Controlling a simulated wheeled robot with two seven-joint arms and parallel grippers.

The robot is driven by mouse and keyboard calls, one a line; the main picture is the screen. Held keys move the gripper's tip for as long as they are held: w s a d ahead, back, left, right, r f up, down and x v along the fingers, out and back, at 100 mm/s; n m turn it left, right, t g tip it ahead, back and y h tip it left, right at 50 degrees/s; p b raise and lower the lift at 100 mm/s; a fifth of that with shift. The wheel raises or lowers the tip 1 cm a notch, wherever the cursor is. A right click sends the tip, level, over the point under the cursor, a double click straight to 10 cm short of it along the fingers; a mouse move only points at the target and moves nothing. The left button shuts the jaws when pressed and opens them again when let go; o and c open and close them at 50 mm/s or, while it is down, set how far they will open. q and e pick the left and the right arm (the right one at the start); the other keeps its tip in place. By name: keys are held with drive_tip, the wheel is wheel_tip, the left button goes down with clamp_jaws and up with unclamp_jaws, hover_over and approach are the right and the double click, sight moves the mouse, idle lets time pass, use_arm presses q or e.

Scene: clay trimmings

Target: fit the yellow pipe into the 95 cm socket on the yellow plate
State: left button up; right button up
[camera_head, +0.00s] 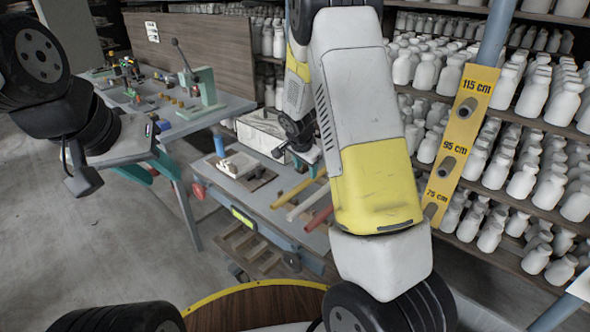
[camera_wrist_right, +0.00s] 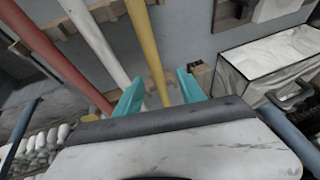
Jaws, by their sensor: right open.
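The yellow pipe (camera_head: 292,193) lies on the cart beside a white pipe and a red pipe. The yellow plate (camera_head: 459,140) is fixed to a slanted blue-grey pole at the right; its 95 cm socket (camera_head: 446,168) is a grey tube stub between the 115 cm and 75 cm ones. My right gripper (camera_head: 312,160) is over the cart, partly hidden by its own arm. In the right wrist view its teal fingers (camera_wrist_right: 158,82) are open, with the yellow pipe (camera_wrist_right: 148,45) running between them in the picture, not gripped. My left gripper (camera_head: 150,168) is at the left, fingers apart and empty.
The white pipe (camera_head: 307,202) and red pipe (camera_head: 318,218) lie close to the yellow pipe. A white box (camera_head: 264,130) stands behind them, also seen in the wrist view (camera_wrist_right: 265,55). Shelves of white bottles (camera_head: 525,180) stand behind the plate. A workbench (camera_head: 205,118) is at the left.

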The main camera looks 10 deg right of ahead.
sight(308, 179)
drive_tip(key=x, duration=0.5)
drive_tip(key=shift+s+d+f, duration=0.2)
drive_tip(key=shift+s+f, duration=0.05)
drive_tip(key=shift+f, duration=0.25)
clamp_jaws()
